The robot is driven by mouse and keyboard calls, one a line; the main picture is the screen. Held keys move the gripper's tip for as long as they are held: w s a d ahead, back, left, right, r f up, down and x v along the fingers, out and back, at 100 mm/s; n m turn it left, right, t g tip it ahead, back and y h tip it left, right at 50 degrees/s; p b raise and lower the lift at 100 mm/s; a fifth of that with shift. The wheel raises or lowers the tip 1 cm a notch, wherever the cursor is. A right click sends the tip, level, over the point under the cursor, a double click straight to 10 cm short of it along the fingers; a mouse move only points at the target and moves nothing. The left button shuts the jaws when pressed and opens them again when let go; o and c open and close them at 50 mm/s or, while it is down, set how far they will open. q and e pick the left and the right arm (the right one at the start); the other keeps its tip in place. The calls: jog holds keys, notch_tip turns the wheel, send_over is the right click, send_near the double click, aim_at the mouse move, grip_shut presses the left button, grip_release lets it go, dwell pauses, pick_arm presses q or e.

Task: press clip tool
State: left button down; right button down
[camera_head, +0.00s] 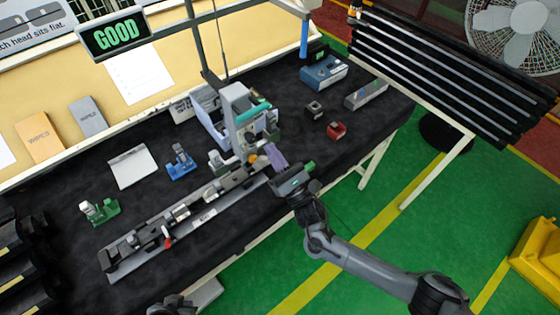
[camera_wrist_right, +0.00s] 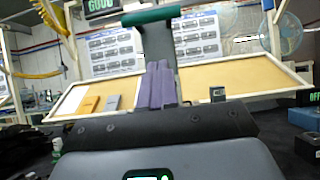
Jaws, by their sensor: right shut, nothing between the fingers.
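A grey press-like tool (camera_head: 238,108) with a teal-green handle (camera_head: 257,112) stands upright at the middle of the dark bench. In the right wrist view the green handle (camera_wrist_right: 150,17) shows on top of a dark upright, just beyond the fingertips. My right gripper (camera_head: 273,152) has purple fingers and is shut and empty, in front of the tool's base. In the right wrist view its fingers (camera_wrist_right: 157,84) lie side by side and overlap the upright. I cannot tell if they touch it. My left gripper's fingers do not show.
A long grey rail fixture (camera_head: 205,218) with clamps lies along the bench's front. Blue (camera_head: 181,162) and green (camera_head: 100,211) small fixtures stand to the left. A red block (camera_head: 336,130) and a blue box (camera_head: 323,72) are to the right. A sign (camera_head: 114,33) reads GOOD.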

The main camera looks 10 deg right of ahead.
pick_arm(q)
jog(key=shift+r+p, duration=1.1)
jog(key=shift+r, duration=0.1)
pick_arm(e)
jog(key=w+a+r, duration=0.2)
jog(key=w+r, duration=0.2)
jog(key=r, duration=0.2)
jog(key=shift+a+r, duration=0.2)
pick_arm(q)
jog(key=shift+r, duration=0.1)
pick_arm(e)
jog(key=shift+r, duration=0.15)
